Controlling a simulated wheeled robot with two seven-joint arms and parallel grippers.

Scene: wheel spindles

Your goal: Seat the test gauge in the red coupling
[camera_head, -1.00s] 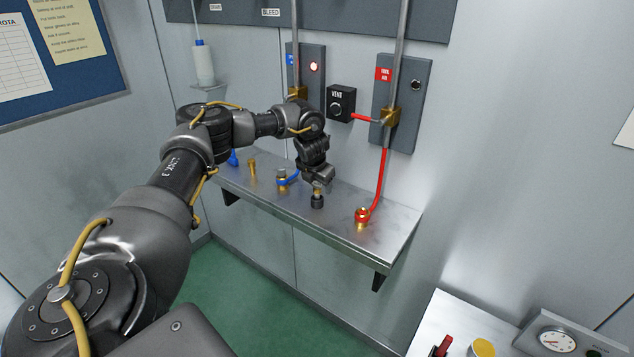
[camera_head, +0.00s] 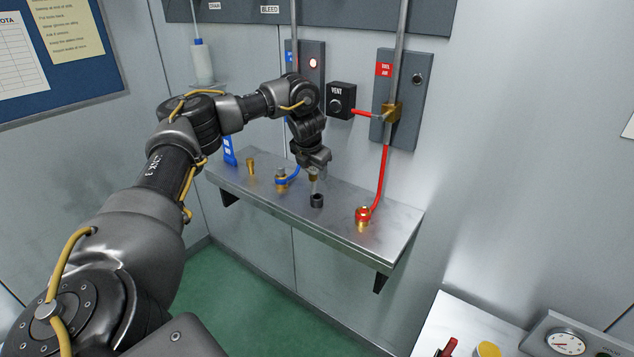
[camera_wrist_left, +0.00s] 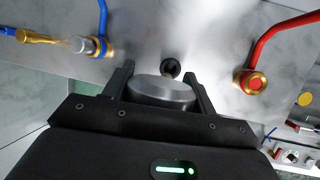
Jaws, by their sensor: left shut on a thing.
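My left gripper (camera_head: 314,163) points down over the steel shelf and is shut on the test gauge (camera_wrist_left: 162,91), a round grey metal body between the fingers (camera_wrist_left: 162,80) in the left wrist view. Below the gripper in the head view show the gauge's brass part and thin grey stem (camera_head: 315,187). The stem is above a black round holder (camera_head: 317,201); I cannot tell whether its tip is clear of it. The red coupling (camera_head: 362,215), brass with a red ring and red hose, is on the shelf to the right. It also shows in the left wrist view (camera_wrist_left: 252,82). My right gripper is out of view.
The red hose (camera_head: 381,180) rises behind the red coupling. A black vent box (camera_head: 341,100) is on the wall. Shelf between holder and red coupling is clear.

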